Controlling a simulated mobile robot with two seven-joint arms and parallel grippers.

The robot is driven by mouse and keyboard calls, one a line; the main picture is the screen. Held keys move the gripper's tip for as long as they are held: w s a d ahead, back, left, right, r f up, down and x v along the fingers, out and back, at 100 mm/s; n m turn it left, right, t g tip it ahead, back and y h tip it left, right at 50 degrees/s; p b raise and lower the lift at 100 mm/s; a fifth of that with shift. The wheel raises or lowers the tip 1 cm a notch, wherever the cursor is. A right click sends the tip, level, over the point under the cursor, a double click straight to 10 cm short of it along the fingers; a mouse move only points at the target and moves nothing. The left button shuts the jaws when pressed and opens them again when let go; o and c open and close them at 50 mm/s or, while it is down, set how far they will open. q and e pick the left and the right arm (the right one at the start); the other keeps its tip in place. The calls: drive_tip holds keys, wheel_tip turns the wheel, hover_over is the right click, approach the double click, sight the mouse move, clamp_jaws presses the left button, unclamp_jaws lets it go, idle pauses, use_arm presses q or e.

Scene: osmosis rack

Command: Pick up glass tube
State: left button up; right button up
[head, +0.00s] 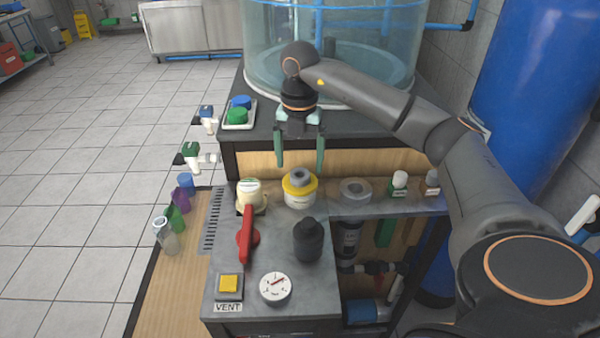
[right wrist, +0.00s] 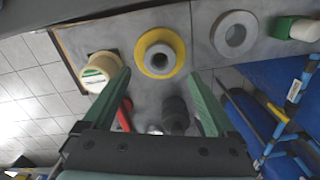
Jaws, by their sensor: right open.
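A small clear glass vessel (head: 167,238), which may be the glass tube, stands at the left edge of the bench in the head view, in front of green, purple and blue ones. I cannot tell its exact shape. My right gripper (head: 300,167) is open and empty, pointing down above the yellow-ringed fitting (head: 299,190), well to the right of the glass vessel. In the right wrist view the gripper (right wrist: 157,75) has nothing between its green fingers, and the yellow-ringed fitting (right wrist: 160,40) lies beyond the fingertips. My left gripper is not in view.
A red-handled valve (head: 246,240), a black knob (head: 307,240), a gauge (head: 275,287) and a yellow button (head: 229,284) stand on the grey panel. A large clear tank (head: 340,70) stands behind. A blue cylinder (head: 535,100) is at right. Open floor lies left.

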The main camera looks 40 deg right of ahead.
drive_tip(key=f, duration=0.4)
drive_tip(key=shift+w+d, duration=0.15)
drive_tip(key=shift+d, duration=0.05)
drive_tip(key=c, duration=1.1)
drive_tip(key=shift+r, duration=0.15)
wheel_tip(320, 180, up, 28)
drive_tip(key=p, duration=0.4)
hover_over(300, 170)
drive_tip(key=s+a, duration=0.1)
drive_tip(key=shift+s+a, duration=0.1)
